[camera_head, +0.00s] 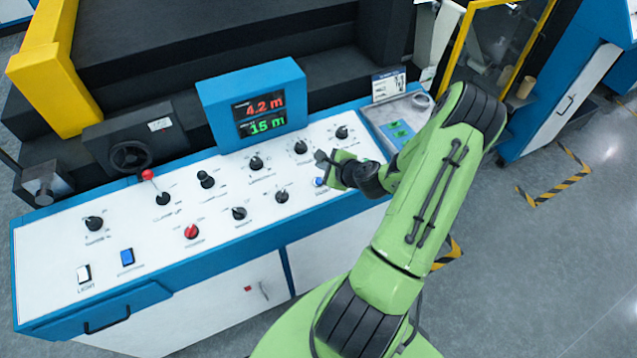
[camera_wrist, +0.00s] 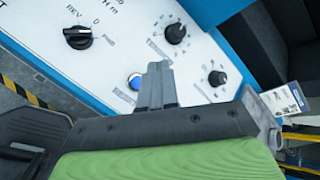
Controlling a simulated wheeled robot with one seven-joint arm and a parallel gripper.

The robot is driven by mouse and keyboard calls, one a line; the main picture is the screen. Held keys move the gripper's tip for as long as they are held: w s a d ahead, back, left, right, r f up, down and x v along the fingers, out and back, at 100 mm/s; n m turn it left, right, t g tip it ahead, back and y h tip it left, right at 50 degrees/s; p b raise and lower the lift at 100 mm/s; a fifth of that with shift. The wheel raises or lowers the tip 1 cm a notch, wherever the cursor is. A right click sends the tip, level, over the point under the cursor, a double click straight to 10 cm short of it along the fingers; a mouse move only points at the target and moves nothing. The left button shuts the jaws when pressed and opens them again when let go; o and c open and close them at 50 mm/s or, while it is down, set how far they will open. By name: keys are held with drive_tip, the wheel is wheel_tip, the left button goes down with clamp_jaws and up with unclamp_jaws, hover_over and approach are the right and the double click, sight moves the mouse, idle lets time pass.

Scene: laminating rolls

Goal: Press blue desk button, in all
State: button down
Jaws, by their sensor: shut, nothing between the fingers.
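A small round blue button (camera_head: 319,182) is set in the white top of the control desk (camera_head: 60,233), near its right end. In the wrist view the blue button (camera_wrist: 134,81) shows just left of the closed fingertips, which partly cover it. My gripper (camera_head: 323,158) is over the desk beside the button, its fingers shut and empty. The fingers also show in the wrist view (camera_wrist: 158,70). Whether the fingertips touch the button or the desk cannot be told.
Black knobs surround the button, including one to its left (camera_head: 281,196). A display box (camera_head: 255,103) reading 4.2 m and 15 m stands at the back.

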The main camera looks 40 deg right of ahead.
sight(321, 186)
drive_tip(key=f+b, duration=0.1)
drive_tip(key=f, duration=0.1)
drive_tip(key=f+b, duration=0.1)
drive_tip(key=f, duration=0.1)
drive_tip(key=w+f+b, duration=0.1)
drive_tip(key=f+b, duration=0.1)
drive_tip(key=shift+d+f, duration=0.2)
drive_tip(key=shift+f, duration=0.05)
idle(1.6)
drive_tip(key=shift+w+f+b, duration=0.1)
drive_tip(key=shift+f+b, duration=0.25)
drive_tip(key=shift+f+b, duration=0.3)
drive_tip(key=shift+f, duration=0.1)
idle(0.4)
drive_tip(key=shift+r, duration=0.15)
drive_tip(key=shift+r+p, duration=0.65)
drive_tip(key=shift+r, duration=0.05)
drive_tip(key=r+p, duration=0.2)
drive_tip(key=s+r+p, duration=0.1)
drive_tip(key=r, duration=0.2)
drive_tip(key=shift+a+p, duration=0.15)
drive_tip(key=shift+p, duration=0.2)
